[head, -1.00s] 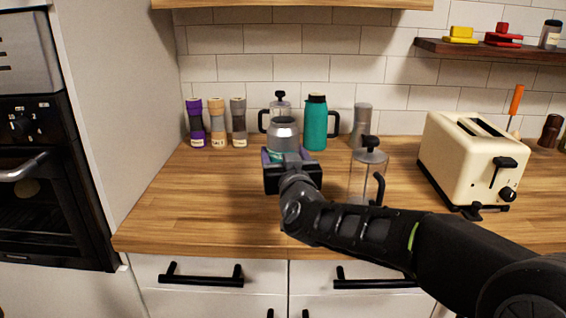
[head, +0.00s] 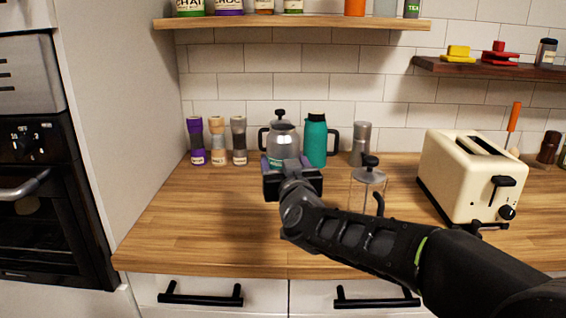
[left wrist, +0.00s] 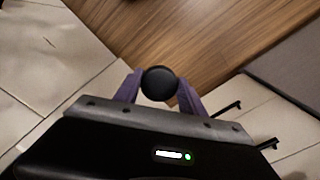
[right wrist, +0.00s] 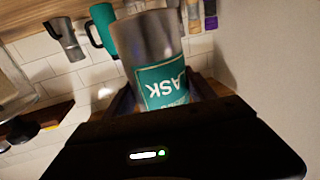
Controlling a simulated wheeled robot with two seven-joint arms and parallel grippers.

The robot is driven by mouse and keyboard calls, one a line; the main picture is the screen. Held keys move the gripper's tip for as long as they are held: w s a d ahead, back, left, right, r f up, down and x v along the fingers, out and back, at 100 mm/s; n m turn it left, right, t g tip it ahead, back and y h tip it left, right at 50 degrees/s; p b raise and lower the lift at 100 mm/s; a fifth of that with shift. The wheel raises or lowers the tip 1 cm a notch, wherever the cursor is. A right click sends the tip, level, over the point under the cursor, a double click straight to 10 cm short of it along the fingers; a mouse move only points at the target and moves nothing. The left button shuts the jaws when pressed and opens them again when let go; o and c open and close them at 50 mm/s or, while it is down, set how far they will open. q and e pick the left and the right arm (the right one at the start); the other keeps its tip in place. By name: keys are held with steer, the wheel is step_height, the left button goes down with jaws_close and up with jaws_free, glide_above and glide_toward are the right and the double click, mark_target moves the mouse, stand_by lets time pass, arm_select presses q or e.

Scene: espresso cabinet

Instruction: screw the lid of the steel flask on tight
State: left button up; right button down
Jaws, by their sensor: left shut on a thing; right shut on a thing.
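The steel flask (head: 283,143) is a silver cylinder with a teal label, held upright in my right gripper (head: 286,165) over the counter in the head view. In the right wrist view the flask (right wrist: 150,50) fills the space between the fingers of the right gripper (right wrist: 163,100), its label partly readable as "ASK". No black lid shows on the flask. My left gripper (left wrist: 158,92) is outside the head view. In the left wrist view its purple fingers are shut on a round black thing, apparently the lid (left wrist: 158,84).
A cream toaster (head: 465,180) is further right. The wooden counter (head: 190,215) is clear at front left.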

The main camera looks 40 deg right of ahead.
steer(key=c, duration=0.8)
jaws_free()
jaws_close()
steer(key=shift+r, duration=0.1)
